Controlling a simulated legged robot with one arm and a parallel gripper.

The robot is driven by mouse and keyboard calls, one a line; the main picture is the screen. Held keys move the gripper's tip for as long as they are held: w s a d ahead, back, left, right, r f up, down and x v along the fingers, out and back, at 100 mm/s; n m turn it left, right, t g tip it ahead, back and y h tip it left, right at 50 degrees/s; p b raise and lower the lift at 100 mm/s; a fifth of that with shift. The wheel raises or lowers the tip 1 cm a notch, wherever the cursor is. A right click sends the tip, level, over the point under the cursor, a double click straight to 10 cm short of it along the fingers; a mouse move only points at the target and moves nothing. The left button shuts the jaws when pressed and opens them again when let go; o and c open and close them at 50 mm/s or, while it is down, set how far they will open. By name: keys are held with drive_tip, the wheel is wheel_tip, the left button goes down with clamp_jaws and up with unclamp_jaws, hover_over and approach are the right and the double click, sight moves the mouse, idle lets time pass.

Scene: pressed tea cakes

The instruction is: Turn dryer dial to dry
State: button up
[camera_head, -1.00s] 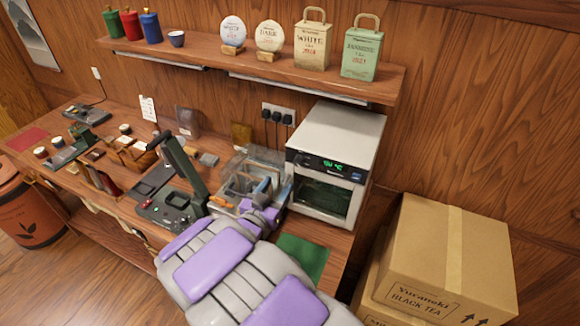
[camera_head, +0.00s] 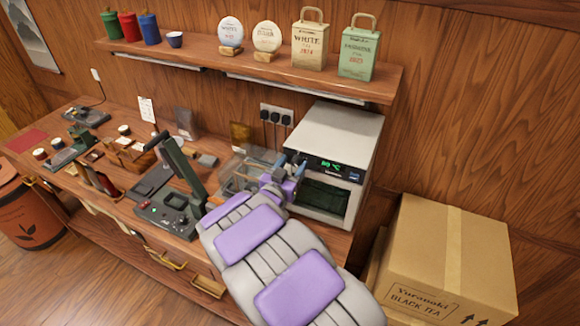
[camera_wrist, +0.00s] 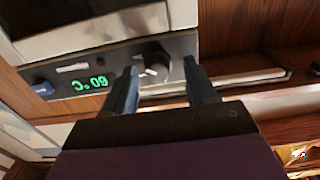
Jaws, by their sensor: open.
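The dryer (camera_head: 345,125) is a pale box with a dark control strip, a green digital display (camera_head: 331,165) and a glass door. It stands at the right end of the bench. In the wrist view, where the dryer appears upside down, its dark round dial (camera_wrist: 153,63) with a light pointer mark sits beside the green display (camera_wrist: 91,83). My gripper (camera_wrist: 160,68) is open, with one finger on each side of the dial; I cannot tell whether they touch it. In the head view my gripper (camera_head: 291,166) is at the dryer's left front and hides the dial.
A clear-lidded container (camera_head: 240,175) and a green lever press (camera_head: 175,200) stand left of the dryer. A shelf (camera_head: 250,67) with tea packages hangs above. Cardboard boxes (camera_head: 450,250) stand on the right. Open floor lies at the lower left.

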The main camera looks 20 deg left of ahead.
drive_tip(key=shift+d, duration=0.35)
drive_tip(key=shift+c, duration=1.4)
drive_tip(key=shift+a, duration=0.3)
drive_tip(key=c, duration=0.7)
drive_tip(key=o, duration=1)
drive_tip(key=shift+a, duration=0.1)
drive_tip(key=s, duration=0.5)
drive_tip(key=s+a, duration=0.1)
drive_tip(key=s, duration=0.5)
drive_tip(key=s+p, duration=0.1)
drive_tip(key=s, duration=0.5)
drive_tip(key=shift+s+a+f, duration=0.15)
drive_tip(key=shift+a, duration=0.05)
